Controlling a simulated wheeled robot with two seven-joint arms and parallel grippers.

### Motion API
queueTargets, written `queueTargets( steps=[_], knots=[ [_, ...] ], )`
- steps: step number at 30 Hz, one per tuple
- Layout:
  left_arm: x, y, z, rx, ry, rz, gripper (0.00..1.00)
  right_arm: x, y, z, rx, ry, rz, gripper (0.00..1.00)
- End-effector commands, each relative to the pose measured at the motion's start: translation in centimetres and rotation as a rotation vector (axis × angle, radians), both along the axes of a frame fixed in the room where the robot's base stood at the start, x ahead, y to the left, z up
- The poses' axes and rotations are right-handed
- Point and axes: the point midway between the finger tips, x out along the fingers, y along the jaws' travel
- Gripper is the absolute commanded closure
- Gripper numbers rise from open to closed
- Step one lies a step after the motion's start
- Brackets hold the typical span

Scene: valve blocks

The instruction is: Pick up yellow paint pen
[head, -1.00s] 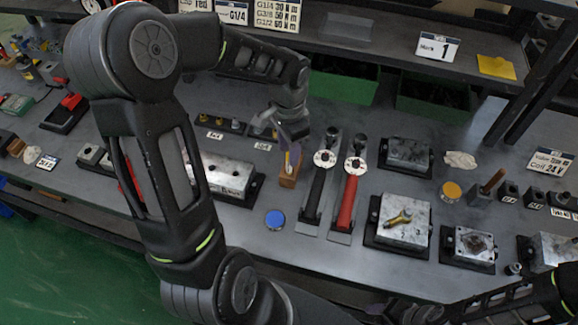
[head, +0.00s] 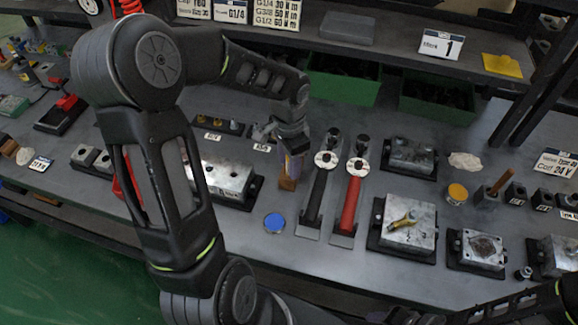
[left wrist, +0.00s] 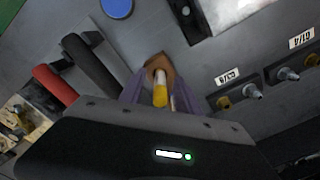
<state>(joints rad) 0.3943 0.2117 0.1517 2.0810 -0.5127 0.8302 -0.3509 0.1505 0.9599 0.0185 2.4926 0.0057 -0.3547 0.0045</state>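The yellow paint pen (left wrist: 160,92) stands in a wooden holder (left wrist: 158,63) in the left wrist view. Its yellow end points toward the camera, with a pale band beyond it. My left gripper (left wrist: 162,98) has its purple fingers spread, one on each side of the pen, with a gap visible. In the head view my left gripper (head: 294,160) is over the wooden holder (head: 287,184) and hides most of the pen. My right arm shows at the lower right of the head view, but its fingers cannot be made out.
A black-handled tool (head: 318,190) and a red-handled tool (head: 351,192) lie to the right of the holder. A blue disc (head: 274,223) lies in front. A metal block (head: 222,180) is at left. Small fittings with labels (head: 213,136) stand behind.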

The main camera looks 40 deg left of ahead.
Motion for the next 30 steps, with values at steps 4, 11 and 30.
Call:
queueTargets(
  steps=[4,11,30],
  knots=[
    [0.0,0.0,0.0,0.0,0.0,0.0,0.61,-0.01,0.0,-0.01,0.0,0.0,0.0,0.47],
    [0.0,0.01,0.0,0.0,0.0,0.0,0.79,-0.01,-0.01,-0.03,0.0,0.0,0.0,0.47],
    [0.0,0.01,0.0,0.0,0.0,0.0,1.0,-0.01,-0.01,-0.03,0.0,0.0,0.0,0.47]
  ],
)
